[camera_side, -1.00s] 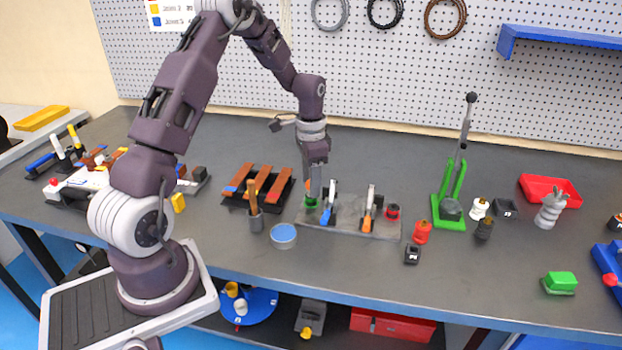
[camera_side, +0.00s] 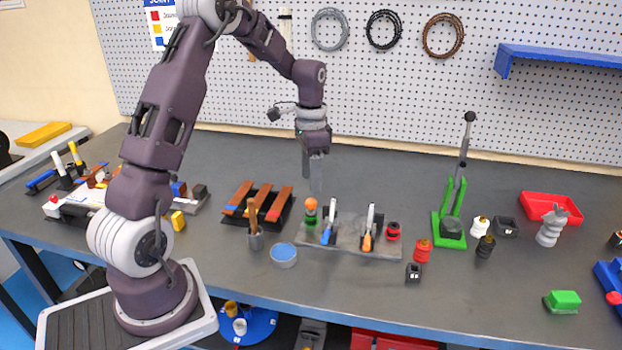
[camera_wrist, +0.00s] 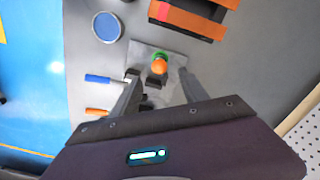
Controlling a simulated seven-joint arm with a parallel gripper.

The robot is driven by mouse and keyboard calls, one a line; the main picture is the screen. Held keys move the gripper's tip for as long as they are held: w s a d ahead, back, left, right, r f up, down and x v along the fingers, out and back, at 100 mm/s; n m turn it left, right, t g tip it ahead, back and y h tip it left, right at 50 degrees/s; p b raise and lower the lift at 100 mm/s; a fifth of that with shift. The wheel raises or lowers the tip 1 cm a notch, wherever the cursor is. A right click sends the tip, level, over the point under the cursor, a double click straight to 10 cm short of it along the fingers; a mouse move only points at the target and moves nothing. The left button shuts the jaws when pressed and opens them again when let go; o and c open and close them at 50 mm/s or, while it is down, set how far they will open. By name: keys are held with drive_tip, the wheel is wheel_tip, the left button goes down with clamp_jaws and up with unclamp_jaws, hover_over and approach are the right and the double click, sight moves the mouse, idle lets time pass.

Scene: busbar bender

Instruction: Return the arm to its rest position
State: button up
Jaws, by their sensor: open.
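My gripper (camera_side: 316,178) hangs pointing down above the bench, over the back left end of the grey fixture plate (camera_side: 346,240). It is open and empty. An orange-topped green piece (camera_side: 310,211) stands at the plate's left end, below the fingers and apart from them. In the wrist view the orange top (camera_wrist: 159,67) shows between and ahead of the open fingers (camera_wrist: 158,95). A blue-handled clamp (camera_side: 329,222) and an orange-handled clamp (camera_side: 369,228) sit on the plate.
Copper bars on a dark rack (camera_side: 257,204), a cup with a wooden-handled tool (camera_side: 254,238) and a blue-topped round tin (camera_side: 284,255) stand left. A green lever press (camera_side: 452,215), red tray (camera_side: 550,206) and small parts stand right. A pegboard (camera_side: 420,90) rises behind.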

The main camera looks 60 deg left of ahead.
drive_tip(key=s+d+r+n+t+y, duration=0.1)
drive_tip(key=s+d+r, duration=0.3)
drive_tip(key=d+r, duration=0.3)
drive_tip(key=s+d+r+t, duration=0.2)
drive_tip(key=s+d+r, duration=0.3)
drive_tip(key=d+r, duration=0.15)
drive_tip(key=s+d+n+t, duration=0.1)
drive_tip(key=s+d, duration=0.2)
drive_tip(key=s, duration=0.4)
drive_tip(key=s+d+r+n+t+h, duration=0.1)
drive_tip(key=s+d, duration=0.3)
drive_tip(key=s, duration=0.4)
drive_tip(key=shift+d+r+t, duration=0.2)
drive_tip(key=shift+d+t, duration=0.05)
drive_tip(key=shift+t, duration=0.05)
